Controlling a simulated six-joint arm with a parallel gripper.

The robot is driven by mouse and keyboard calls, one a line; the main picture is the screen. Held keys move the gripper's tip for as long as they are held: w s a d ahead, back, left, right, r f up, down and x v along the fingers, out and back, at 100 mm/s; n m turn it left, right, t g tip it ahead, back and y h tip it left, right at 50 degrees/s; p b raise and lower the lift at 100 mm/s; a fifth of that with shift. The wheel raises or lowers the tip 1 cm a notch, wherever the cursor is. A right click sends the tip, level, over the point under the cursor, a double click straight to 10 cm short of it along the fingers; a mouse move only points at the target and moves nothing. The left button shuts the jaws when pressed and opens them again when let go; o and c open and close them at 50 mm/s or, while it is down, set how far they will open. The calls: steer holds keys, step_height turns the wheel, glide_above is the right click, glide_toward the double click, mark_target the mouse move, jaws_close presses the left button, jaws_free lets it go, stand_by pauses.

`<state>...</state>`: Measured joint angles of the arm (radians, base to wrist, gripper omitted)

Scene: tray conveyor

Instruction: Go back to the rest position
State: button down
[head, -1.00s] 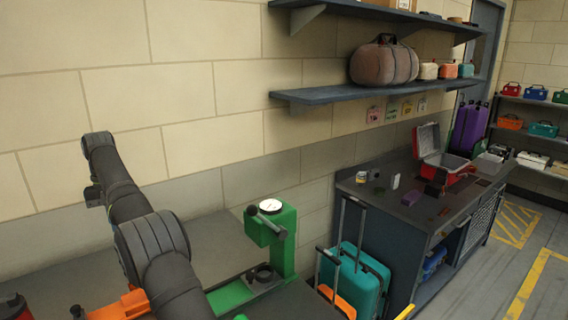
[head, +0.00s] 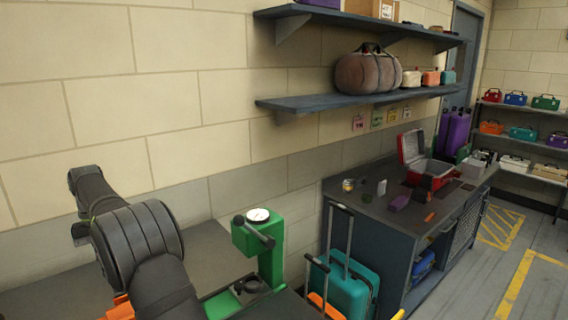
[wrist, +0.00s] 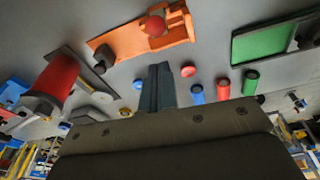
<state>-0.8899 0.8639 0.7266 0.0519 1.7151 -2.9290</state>
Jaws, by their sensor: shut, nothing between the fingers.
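My gripper (wrist: 158,88) shows in the wrist view, its narrow dark fingers together with nothing between them. It points over a grey worktop (wrist: 215,55). An orange fixture (wrist: 130,42) with a red ball-shaped top (wrist: 155,26) lies beyond the fingertips. Short red and blue cylinders (wrist: 223,86) stand to the right of the fingers. I cannot tell the exact gap between the fingers and the worktop. In the head view my arm fills the lower left, and my gripper is out of that picture.
A green press-like stand (head: 271,256) with a lever and white dial is right of my arm. A teal suitcase (head: 345,285) stands beyond it. A red cylinder (wrist: 58,75) is at left in the wrist view, a green plate (wrist: 264,43) at right. Wall shelves hang behind.

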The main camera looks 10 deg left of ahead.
steer(key=shift+s+d+f, duration=0.1)
steer(key=shift+s+f, duration=0.05)
stand_by(0.4)
steer(key=shift+w+a+r, duration=1.65)
steer(key=shift+w+r, duration=0.2)
steer(key=shift+r, duration=0.55)
steer(key=shift+s+d+f, duration=0.7)
steer(key=shift+s+f, duration=0.05)
steer(key=shift+f, duration=0.25)
steer(key=shift+s+d+f, duration=0.65)
steer(key=shift+s+f, duration=0.1)
steer(key=shift+f, duration=0.2)
steer(key=shift+s+d+f+t+y, duration=1.05)
steer(key=shift+d+f+y, duration=0.1)
steer(key=shift+f, duration=0.9)
steer(key=shift+s+d+f+t+y, duration=1.05)
steer(key=shift+d+f+t, duration=0.05)
steer(key=shift+f, duration=0.95)
steer(key=shift+s+d+f+t+y, duration=1.05)
steer(key=shift+d+f+y, duration=0.1)
steer(key=shift+f, duration=0.9)
